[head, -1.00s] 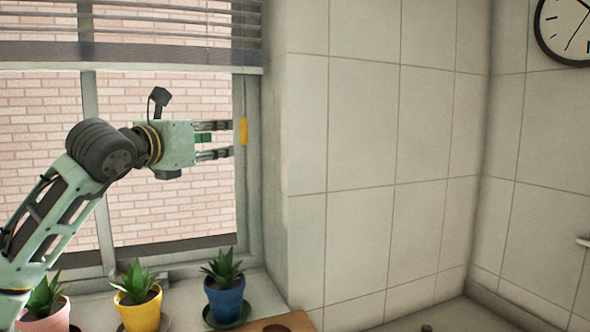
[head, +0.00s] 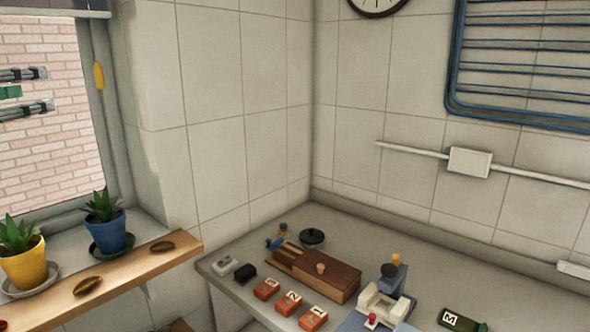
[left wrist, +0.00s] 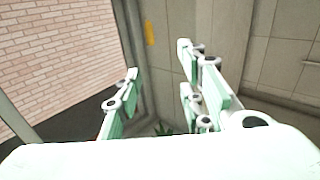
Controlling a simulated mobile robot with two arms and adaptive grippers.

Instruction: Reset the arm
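My left gripper (head: 46,89) shows at the left edge of the head view, in front of the window. Only its fingers and a green part between them are in that view; the rest of the arm is cut off. The fingers point right and stand apart with nothing between them. In the left wrist view the pale green fingers (left wrist: 165,75) are also spread and empty. My right gripper is in neither view.
A yellow window handle (head: 99,76) is right of the fingers. Yellow (head: 24,270) and blue (head: 108,232) plant pots stand below. The counter holds a wooden box (head: 325,275), orange blocks (head: 267,289) and a small machine (head: 385,298). A blue rack (head: 452,65) hangs on the right wall.

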